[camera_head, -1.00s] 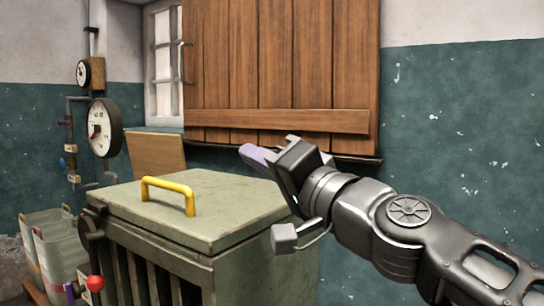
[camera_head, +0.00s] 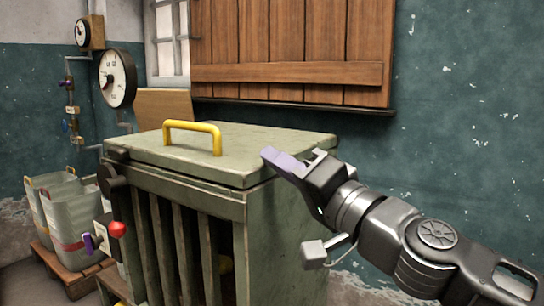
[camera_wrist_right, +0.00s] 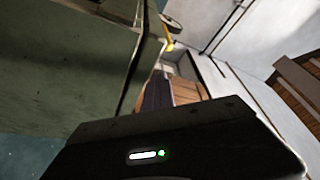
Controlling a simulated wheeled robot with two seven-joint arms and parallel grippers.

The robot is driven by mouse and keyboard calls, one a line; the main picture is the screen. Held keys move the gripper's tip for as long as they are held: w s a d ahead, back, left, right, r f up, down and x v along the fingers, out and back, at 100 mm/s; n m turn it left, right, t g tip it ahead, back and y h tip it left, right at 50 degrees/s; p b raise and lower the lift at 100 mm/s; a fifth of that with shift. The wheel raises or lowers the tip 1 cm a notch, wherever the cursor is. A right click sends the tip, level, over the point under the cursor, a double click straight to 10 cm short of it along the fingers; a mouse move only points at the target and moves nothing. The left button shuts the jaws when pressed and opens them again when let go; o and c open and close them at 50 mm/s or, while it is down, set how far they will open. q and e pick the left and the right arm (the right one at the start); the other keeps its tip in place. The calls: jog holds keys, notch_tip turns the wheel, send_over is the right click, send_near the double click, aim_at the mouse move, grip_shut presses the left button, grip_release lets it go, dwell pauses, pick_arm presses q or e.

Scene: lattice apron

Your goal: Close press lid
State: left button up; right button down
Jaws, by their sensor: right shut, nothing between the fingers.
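The green press (camera_head: 185,205) is a slatted box. Its flat lid (camera_head: 240,155) lies across the top and looks down or nearly so; I cannot tell if it is fully seated. A yellow handle (camera_head: 193,136) stands on the lid. My right gripper (camera_head: 285,161) is shut and empty, its purple fingers beside the lid's right edge; I cannot tell if they touch it. In the right wrist view the green press side (camera_wrist_right: 60,65) fills the left, with part of the yellow handle (camera_wrist_right: 168,42) beyond. My left gripper is not in view.
A red knob (camera_head: 117,229) sits at the press's front left. Sacks (camera_head: 73,217) stand on a wooden pallet (camera_head: 75,280) at the left. Gauges (camera_head: 117,78) and pipes are on the wall behind. A wooden shutter (camera_head: 290,50) hangs above the press.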

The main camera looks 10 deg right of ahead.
jog(key=shift+w+a+f, duration=0.1)
jog(key=shift+a+f, duration=0.05)
jog(key=shift+f, duration=0.35)
jog(key=shift+w+a+f, duration=0.1)
jog(key=shift+f, duration=0.35)
notch_tip(320, 180, up, 12)
jog(key=p, duration=0.7)
jog(key=shift+s+d, duration=0.2)
jog(key=shift+d, duration=0.05)
jog(key=shift+f, duration=0.1)
